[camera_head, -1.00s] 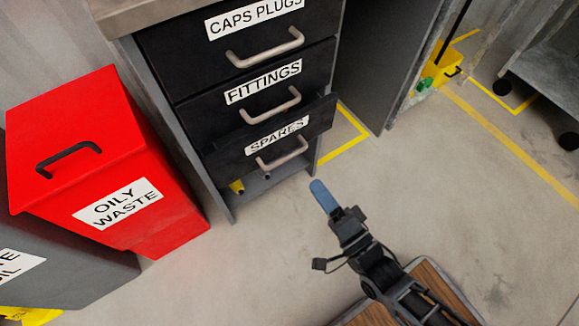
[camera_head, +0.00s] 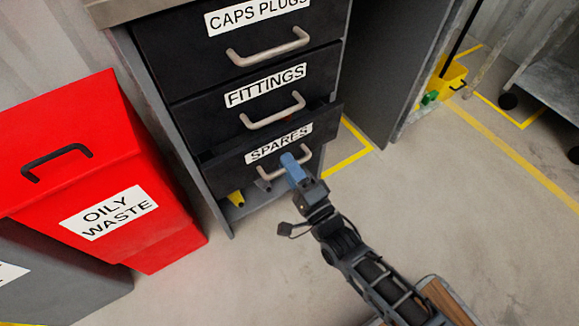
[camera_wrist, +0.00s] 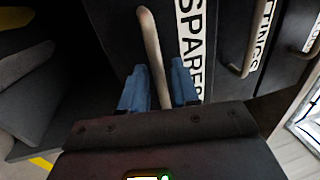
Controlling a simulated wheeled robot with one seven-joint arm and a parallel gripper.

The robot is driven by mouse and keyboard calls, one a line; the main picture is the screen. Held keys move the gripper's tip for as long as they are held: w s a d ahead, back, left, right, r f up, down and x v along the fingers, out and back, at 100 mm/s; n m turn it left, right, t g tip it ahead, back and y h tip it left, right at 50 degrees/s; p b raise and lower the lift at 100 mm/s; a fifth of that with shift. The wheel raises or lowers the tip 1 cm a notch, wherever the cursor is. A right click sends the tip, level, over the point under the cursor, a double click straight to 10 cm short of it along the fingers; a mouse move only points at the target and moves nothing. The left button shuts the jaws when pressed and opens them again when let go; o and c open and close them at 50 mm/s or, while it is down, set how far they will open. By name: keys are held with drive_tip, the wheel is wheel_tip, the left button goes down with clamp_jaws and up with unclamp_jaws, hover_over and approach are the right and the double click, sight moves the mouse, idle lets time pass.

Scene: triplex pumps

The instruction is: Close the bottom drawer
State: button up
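The bottom drawer (camera_head: 232,163), black and labelled SPARES, stands part way out of the dark grey cabinet. Its front juts past the drawer above. Its metal handle (camera_head: 266,175) is partly hidden behind my gripper (camera_head: 292,162). My gripper's blue fingers reach the handle from the lower right. In the wrist view, the handle (camera_wrist: 149,35) runs between the two fingers of my gripper (camera_wrist: 159,70), one on each side. The fingers are apart, with gaps beside the handle, so the gripper looks open. I cannot tell whether either finger touches it.
The FITTINGS drawer (camera_head: 205,120) and CAPS PLUGS drawer (camera_head: 170,55) above are shut. A red OILY WASTE bin (camera_head: 150,235) stands close on the left. A yellow object (camera_head: 236,198) shows in the gap under the bottom drawer.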

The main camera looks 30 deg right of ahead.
clamp_jaws()
idle(0.3)
idle(0.3)
